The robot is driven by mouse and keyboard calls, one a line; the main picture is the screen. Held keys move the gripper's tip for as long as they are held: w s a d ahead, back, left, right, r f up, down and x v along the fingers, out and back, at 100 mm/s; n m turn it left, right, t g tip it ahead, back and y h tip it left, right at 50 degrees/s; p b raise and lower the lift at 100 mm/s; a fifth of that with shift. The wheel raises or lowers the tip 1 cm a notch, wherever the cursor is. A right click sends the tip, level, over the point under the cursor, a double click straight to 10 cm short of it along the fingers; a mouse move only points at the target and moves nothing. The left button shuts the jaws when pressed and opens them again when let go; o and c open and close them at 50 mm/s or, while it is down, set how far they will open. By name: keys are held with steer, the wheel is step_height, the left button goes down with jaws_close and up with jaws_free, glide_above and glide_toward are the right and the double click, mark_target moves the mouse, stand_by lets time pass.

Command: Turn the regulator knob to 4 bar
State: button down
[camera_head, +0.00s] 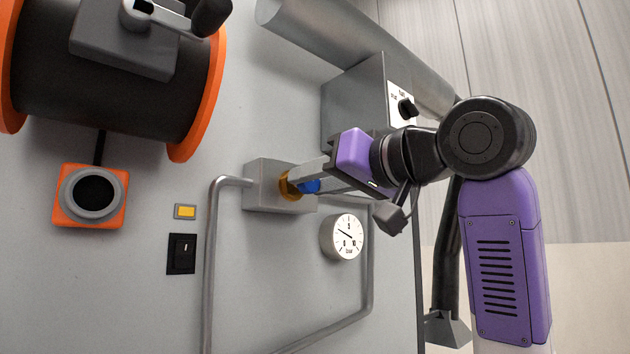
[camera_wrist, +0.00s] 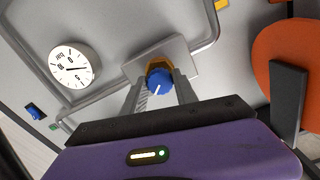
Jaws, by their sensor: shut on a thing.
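The blue regulator knob (camera_wrist: 159,82) has a white pointer line and sits on a brass collar (camera_head: 288,184) on the grey regulator block (camera_head: 262,189). In the head view only a bit of the blue knob (camera_head: 310,186) shows between my fingers. My gripper (camera_wrist: 160,92) is shut on the knob, one finger on each side. The round white pressure gauge (camera_head: 347,237) is beside the block, with a dark needle; it also shows in the wrist view (camera_wrist: 74,64). Its numbers are too small to read surely.
Grey pipes (camera_head: 210,260) run from the block along the panel. A grey box with a black selector knob (camera_head: 407,108) stands above my gripper. A black rocker switch (camera_head: 182,254), a yellow lamp (camera_head: 185,212) and an orange-framed round part (camera_head: 92,195) are at left.

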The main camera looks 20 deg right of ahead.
steer(key=shift+m, duration=2.4)
steer(key=shift+d+r, duration=0.1)
steer(key=c, duration=1)
jaws_free()
steer(key=shift+o, duration=0.2)
steer(key=b+v, duration=0.3)
steer(key=v, duration=0.5)
steer(key=shift+b, duration=0.3)
